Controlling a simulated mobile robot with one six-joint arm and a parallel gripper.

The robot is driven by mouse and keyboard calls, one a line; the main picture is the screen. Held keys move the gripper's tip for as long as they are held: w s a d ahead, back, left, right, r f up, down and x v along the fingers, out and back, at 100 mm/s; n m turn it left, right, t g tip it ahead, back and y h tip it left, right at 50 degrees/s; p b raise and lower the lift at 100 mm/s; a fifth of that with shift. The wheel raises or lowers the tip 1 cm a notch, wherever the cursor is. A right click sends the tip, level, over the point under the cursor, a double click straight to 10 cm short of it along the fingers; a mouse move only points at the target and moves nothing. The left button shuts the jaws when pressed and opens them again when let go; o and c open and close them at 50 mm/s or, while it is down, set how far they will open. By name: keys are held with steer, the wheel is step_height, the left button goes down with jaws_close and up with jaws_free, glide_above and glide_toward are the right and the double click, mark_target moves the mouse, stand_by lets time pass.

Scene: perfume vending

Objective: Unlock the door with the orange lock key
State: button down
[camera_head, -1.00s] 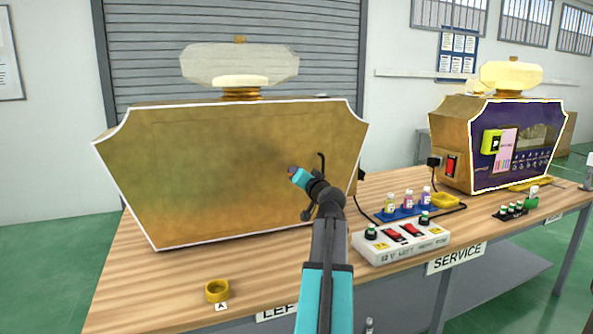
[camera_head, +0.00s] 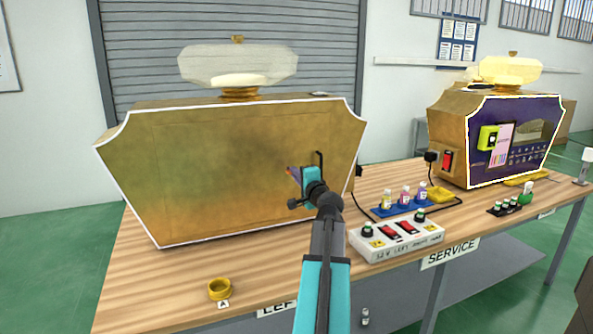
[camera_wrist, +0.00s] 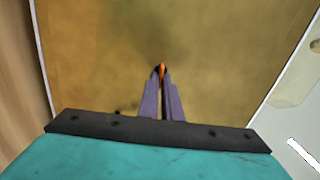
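The large gold door panel (camera_head: 215,170) of the left perfume machine fills the middle of the head view and looks closed. In the wrist view the gold panel (camera_wrist: 100,60) lies in front of my fingers. My gripper (camera_head: 291,174) is in front of the right half of the panel. In the wrist view its two purple fingers (camera_wrist: 162,92) are close together on a small orange piece, which looks like the orange lock key (camera_wrist: 162,69). Most of the key is hidden between the fingers. I cannot tell whether its tip touches the panel. No keyhole shows clearly.
A white switch box (camera_head: 397,240) with red switches stands right of my arm. A blue tray (camera_head: 398,211) holds small bottles behind it. A yellow ring (camera_head: 219,289) sits at the table's front left. A second machine (camera_head: 455,125) stands at the right. The left tabletop is mostly clear.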

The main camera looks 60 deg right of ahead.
steer(key=shift+d+m, duration=0.1)
steer(key=shift+m, duration=0.4)
steer(key=c, duration=2)
jaws_free()
steer(key=b+v, duration=0.2)
steer(key=v, duration=0.9)
steer(key=shift+s+a+f, duration=0.2)
steer(key=b+v, duration=0.2)
steer(key=b, duration=0.3)
steer(key=shift+b, duration=0.4)
steer(key=shift+s+a+r+b, duration=0.1)
steer(key=shift+a+r+b, duration=0.05)
steer(key=shift+r+b, duration=0.15)
